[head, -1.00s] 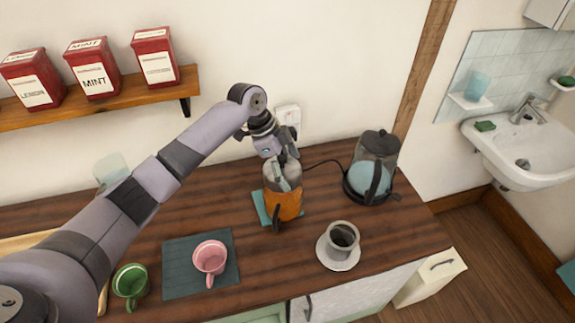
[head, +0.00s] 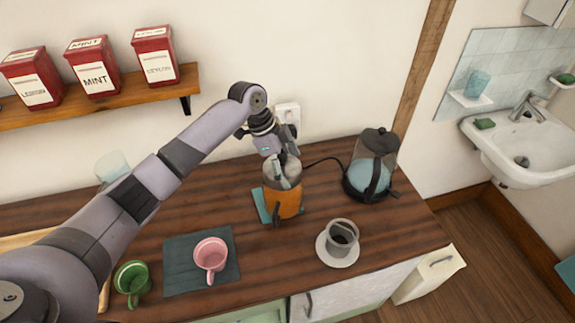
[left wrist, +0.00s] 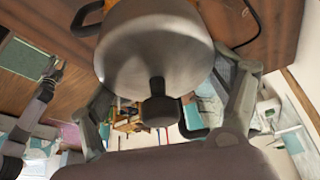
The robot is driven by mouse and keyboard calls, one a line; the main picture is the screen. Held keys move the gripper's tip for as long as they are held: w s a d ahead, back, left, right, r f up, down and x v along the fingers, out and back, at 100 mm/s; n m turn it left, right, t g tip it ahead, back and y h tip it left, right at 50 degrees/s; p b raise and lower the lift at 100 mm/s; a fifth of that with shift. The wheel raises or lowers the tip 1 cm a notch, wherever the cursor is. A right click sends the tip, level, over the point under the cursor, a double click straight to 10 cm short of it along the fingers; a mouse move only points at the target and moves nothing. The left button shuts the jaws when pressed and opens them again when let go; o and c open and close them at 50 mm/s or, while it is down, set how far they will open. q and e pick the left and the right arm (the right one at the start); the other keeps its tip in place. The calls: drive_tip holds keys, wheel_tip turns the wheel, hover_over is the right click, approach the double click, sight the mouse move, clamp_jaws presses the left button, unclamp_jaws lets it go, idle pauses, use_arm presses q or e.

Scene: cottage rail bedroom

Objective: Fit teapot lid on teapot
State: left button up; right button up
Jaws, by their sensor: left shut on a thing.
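The teapot (head: 284,204) stands upright on a teal mat on the wooden counter, with an orange lower body and a black handle towards me. The lid, grey metal with a black knob, fills the upper middle of the left wrist view (left wrist: 150,50). My left gripper (head: 284,163) is over the teapot's top and shut on the lid, with a finger to either side of it in the wrist view. The lid is at the teapot's mouth; I cannot tell whether it is seated or just above the rim.
A kettle (head: 370,170) stands right of the teapot, its cord running behind. A cup (head: 341,234) on a saucer (head: 338,258) is at front right. A pink cup (head: 210,255) sits on a dark mat (head: 180,270), with a green cup (head: 131,278) beside it. Red tins stand on a shelf (head: 120,104).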

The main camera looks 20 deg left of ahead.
use_arm(q)
drive_tip(key=shift+p, duration=0.3)
idle(0.4)
drive_tip(key=shift+f, duration=0.2)
idle(0.4)
drive_tip(key=shift+f+b, duration=0.75)
drive_tip(key=shift+f, duration=0.5)
drive_tip(key=shift+f, duration=0.25)
drive_tip(key=o, duration=1.1)
drive_tip(key=shift+r, duration=0.15)
